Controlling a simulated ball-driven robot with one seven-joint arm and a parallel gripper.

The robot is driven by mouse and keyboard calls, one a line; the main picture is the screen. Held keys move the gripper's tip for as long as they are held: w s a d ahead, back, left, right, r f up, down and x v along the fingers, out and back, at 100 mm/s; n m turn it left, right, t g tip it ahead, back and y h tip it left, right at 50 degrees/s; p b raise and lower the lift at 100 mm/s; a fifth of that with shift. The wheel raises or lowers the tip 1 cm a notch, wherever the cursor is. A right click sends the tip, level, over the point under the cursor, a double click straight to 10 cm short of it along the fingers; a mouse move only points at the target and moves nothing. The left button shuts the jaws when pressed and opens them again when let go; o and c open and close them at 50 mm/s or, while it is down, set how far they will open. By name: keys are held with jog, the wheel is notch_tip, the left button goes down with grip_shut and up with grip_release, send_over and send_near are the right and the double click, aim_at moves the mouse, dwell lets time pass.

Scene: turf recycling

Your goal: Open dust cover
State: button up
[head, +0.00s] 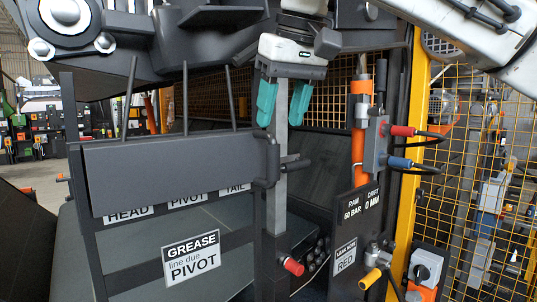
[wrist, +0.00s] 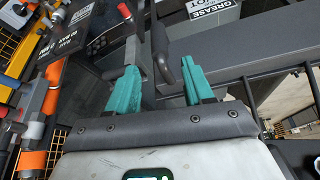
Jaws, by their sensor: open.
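A long dark grey panel (head: 180,170), which looks like the dust cover, lies across the front of a black frame. It partly covers the HEAD, PIVOT and TAIL labels. A dark upright handle (head: 273,160) is at its right end; the handle also shows in the wrist view (wrist: 163,55). My gripper (head: 283,107), with two teal fingers, points down above the handle, in front of a grey upright post. In the wrist view my gripper (wrist: 158,70) is open, and the handle shows between the fingers. I see no grip on it; contact is unclear.
A GREASE line due PIVOT sign (head: 191,258) hangs below the panel. Thin dark rods rise behind it. To the right are an orange cylinder (head: 359,135), red and blue plugs, a RAM/DRIFT board (head: 358,213), a yellow post (head: 408,150) and mesh fencing (head: 470,150).

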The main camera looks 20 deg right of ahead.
aim_at(271, 156)
jog(key=x, duration=0.9)
jog(key=shift+w, duration=0.1)
grip_shut()
dwell(0.4)
